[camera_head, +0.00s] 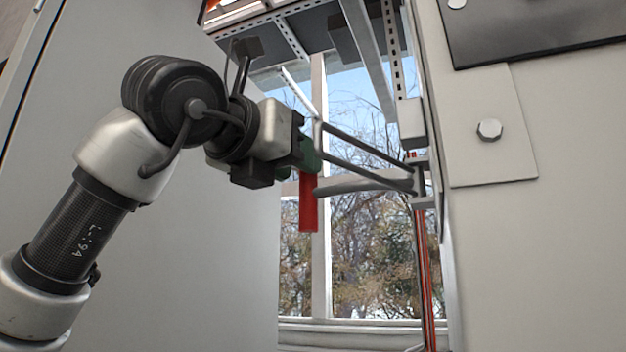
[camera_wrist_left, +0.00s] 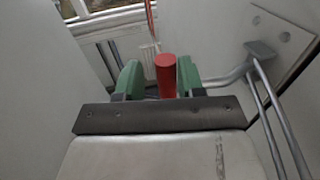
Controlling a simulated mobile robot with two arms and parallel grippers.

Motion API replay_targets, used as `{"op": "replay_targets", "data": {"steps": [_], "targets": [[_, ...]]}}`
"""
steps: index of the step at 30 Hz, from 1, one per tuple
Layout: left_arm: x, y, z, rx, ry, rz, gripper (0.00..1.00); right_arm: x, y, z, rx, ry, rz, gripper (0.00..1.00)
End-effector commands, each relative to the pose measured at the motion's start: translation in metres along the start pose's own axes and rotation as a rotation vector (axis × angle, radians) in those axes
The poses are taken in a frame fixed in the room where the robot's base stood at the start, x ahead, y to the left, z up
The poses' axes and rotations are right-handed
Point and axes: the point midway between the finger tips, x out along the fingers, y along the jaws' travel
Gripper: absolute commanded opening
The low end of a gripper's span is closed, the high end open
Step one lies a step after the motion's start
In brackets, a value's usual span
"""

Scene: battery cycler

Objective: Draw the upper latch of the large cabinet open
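The latch has a red upright handle (camera_head: 308,203) and dark grey bars (camera_head: 365,187) that run right to a mount at the cabinet's edge (camera_head: 424,187). My left gripper (camera_head: 309,155) reaches in from the left, its green fingers at the handle's upper part. In the left wrist view the red handle (camera_wrist_left: 166,77) stands between the two green fingers of the gripper (camera_wrist_left: 158,72). It is close to the right finger, with a gap to the left finger, so the gripper looks open around it. Whether the right finger touches it is unclear. My right gripper is not in view.
A large pale panel (camera_head: 220,270) stands behind my left arm. On the right is a pale cabinet face (camera_head: 540,260) with a bolted plate (camera_head: 491,165). A perforated metal frame (camera_head: 290,35) hangs above. A window (camera_head: 370,240) lies behind the handle.

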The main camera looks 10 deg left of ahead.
Motion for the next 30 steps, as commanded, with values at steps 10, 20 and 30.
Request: {"op": "replay_targets", "data": {"steps": [10, 20, 30], "targets": [[-0.057, -0.002, -0.001, 0.001, -0.003, 0.0, 0.36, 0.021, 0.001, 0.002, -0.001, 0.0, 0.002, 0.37], [-0.062, -0.002, 0.001, 0.001, -0.001, -0.001, 0.36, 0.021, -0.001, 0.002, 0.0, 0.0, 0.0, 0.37], [-0.062, -0.002, 0.001, 0.001, -0.001, -0.001, 0.36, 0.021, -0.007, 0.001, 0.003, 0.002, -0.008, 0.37]]}}
